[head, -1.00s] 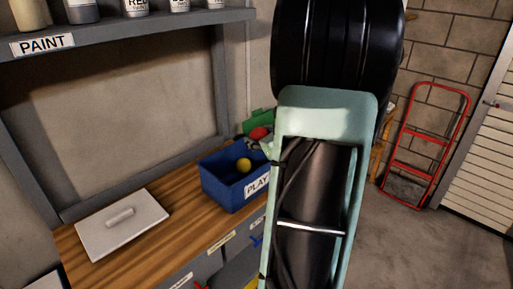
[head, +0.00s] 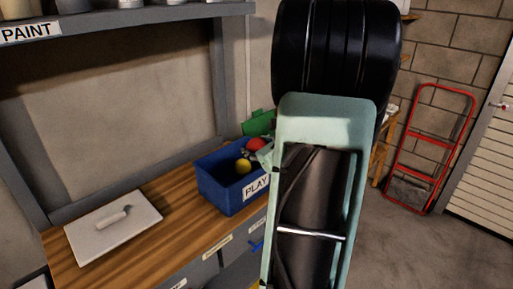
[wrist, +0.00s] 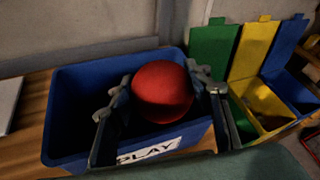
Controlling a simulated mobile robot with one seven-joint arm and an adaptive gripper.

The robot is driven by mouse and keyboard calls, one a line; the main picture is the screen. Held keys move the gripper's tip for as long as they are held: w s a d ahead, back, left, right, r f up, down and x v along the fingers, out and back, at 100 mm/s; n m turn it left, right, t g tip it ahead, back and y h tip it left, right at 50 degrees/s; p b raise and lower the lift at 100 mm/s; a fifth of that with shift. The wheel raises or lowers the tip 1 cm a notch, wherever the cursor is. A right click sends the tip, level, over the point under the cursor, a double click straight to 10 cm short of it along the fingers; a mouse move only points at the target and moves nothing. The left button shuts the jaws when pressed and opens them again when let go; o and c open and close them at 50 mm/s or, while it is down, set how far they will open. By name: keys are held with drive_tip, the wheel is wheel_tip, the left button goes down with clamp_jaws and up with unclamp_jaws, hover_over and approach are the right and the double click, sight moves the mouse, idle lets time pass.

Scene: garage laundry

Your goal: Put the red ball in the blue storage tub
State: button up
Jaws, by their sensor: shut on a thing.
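The red ball (wrist: 162,92) is held between the two fingers of my gripper (wrist: 165,95) in the wrist view. The blue storage tub (wrist: 70,118), with a PLAY label, stands on the wooden worktop behind and below the ball in that view. In the head view the ball (head: 256,146) shows at the back right rim of the tub (head: 222,192), and my arm hides part of the tub's right side. A yellow ball (head: 243,166) is inside the tub. The wrist view does not show clearly how high the ball is above the tub.
Green (wrist: 213,55), yellow (wrist: 262,100) and blue (wrist: 292,62) open-lidded bins stand to the right. A paint shelf (head: 130,17) hangs above. A red hand truck (head: 428,150) stands farther right.

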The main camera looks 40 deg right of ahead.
drive_tip(key=shift+f+b, duration=0.65)
drive_tip(key=shift+b, duration=0.1)
drive_tip(key=shift+r, duration=0.1)
drive_tip(key=o, duration=1.2)
drive_tip(key=shift+c, duration=0.2)
drive_tip(key=shift+s+r+p, duration=0.1)
drive_tip(key=shift+r+p, duration=0.75)
drive_tip(key=shift+p, duration=0.35)
drive_tip(key=v, duration=1.1)
drive_tip(key=shift+s, duration=0.35)
drive_tip(key=shift+w+a+f, duration=0.1)
drive_tip(key=shift+a, duration=0.05)
